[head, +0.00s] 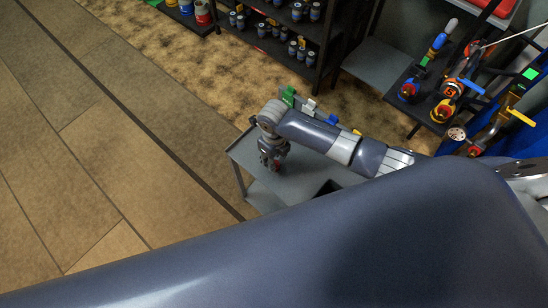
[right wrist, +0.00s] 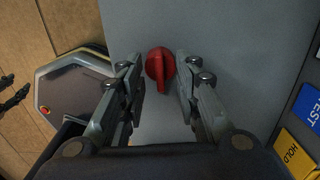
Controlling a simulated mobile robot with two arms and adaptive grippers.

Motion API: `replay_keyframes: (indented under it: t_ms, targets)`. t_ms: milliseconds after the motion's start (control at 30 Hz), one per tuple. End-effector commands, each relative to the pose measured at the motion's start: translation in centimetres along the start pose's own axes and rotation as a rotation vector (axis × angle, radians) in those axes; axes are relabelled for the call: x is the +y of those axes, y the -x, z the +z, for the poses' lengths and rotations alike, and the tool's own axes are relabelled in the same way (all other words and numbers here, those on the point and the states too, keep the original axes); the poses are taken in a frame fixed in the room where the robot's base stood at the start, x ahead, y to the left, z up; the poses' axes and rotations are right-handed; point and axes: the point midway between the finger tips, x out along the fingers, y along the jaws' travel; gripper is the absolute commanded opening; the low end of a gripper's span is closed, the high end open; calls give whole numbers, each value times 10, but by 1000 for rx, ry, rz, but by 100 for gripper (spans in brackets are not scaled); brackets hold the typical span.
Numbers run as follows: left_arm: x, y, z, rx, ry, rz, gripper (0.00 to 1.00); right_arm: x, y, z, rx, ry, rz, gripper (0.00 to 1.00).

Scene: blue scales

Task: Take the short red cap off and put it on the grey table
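The short red cap (right wrist: 160,66) is on the bare top of the grey table (right wrist: 225,45) in the right wrist view. My right gripper (right wrist: 158,78) points down over it, with one finger on each side and a visible gap between each finger and the cap. In the head view my right gripper (head: 270,162) is low over the near-left part of the grey table (head: 303,176), with a small bit of red showing at its fingers.
Coloured tags, including a green one (head: 289,95), stand along the table's back edge. A dark stand with valves and coloured handles (head: 440,95) is at the right. A dark shelf (head: 290,45) with several small cans stands behind. The floor at left is clear.

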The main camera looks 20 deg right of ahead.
Motion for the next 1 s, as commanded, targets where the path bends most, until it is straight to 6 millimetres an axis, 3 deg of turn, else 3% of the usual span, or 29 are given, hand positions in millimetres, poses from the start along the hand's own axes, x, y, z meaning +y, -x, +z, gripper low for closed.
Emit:
replay_keyframes:
  t_ms: [600,1000]
  targets:
    - [4,0,-3,5,0,4,40,-1,107,1,-2,1,-1,30]
    - [4,0,-4,5,0,4,40,0,118,0,0,1,0,30]
